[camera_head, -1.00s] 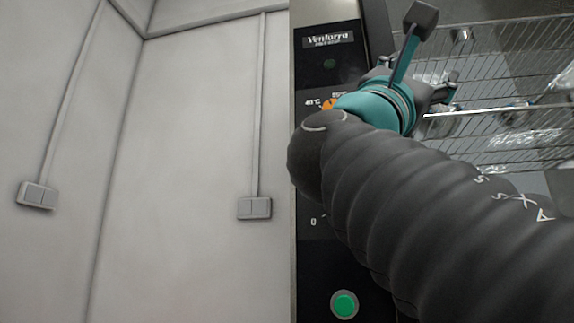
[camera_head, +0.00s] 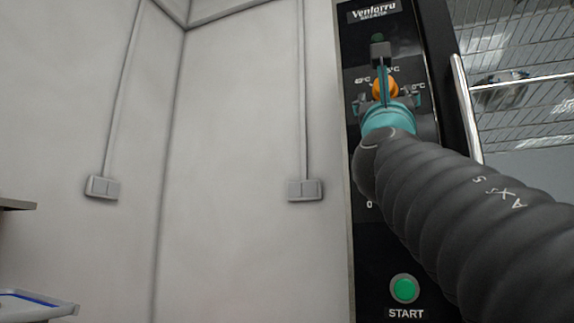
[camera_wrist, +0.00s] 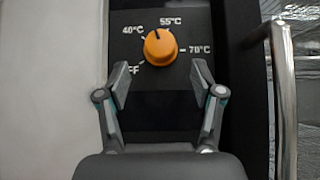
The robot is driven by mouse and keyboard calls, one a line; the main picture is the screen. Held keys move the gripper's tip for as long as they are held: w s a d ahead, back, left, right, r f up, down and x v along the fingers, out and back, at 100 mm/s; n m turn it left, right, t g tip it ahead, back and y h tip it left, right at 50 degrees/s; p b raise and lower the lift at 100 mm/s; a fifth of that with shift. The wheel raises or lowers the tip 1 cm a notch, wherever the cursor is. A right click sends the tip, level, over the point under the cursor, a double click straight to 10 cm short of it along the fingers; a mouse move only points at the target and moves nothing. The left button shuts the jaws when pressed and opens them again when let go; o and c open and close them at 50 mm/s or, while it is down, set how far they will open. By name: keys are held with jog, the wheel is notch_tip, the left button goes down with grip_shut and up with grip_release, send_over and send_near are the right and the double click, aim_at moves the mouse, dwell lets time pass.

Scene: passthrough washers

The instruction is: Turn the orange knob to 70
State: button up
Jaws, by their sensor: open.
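The orange knob (camera_wrist: 160,47) is on the black control panel, ringed by labels OFF, 40°C, 55°C and 70°C. Its dark pointer mark is at its top, close to the 55°C label and a little left of it. In the head view the knob (camera_head: 385,88) is partly covered by my wrist parts. My gripper (camera_wrist: 160,77) is open and empty, with its two fingers apart on either side below the knob in the wrist view. It does not visibly touch the knob. The 70°C label (camera_wrist: 200,50) is to the knob's right.
A green START button (camera_head: 404,289) is low on the panel. A vertical metal handle (camera_head: 466,108) stands right of the panel, with wire racks (camera_head: 520,85) beyond it. Pale wall with two switch boxes (camera_head: 305,190) is at left. A blue-white tray (camera_head: 35,305) shows at lower left.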

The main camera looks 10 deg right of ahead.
aim_at(393, 89)
jog(key=p+x, duration=0.2)
jog(key=x, duration=0.4)
jog(key=shift+w+d+r, duration=0.1)
jog(key=c, duration=1)
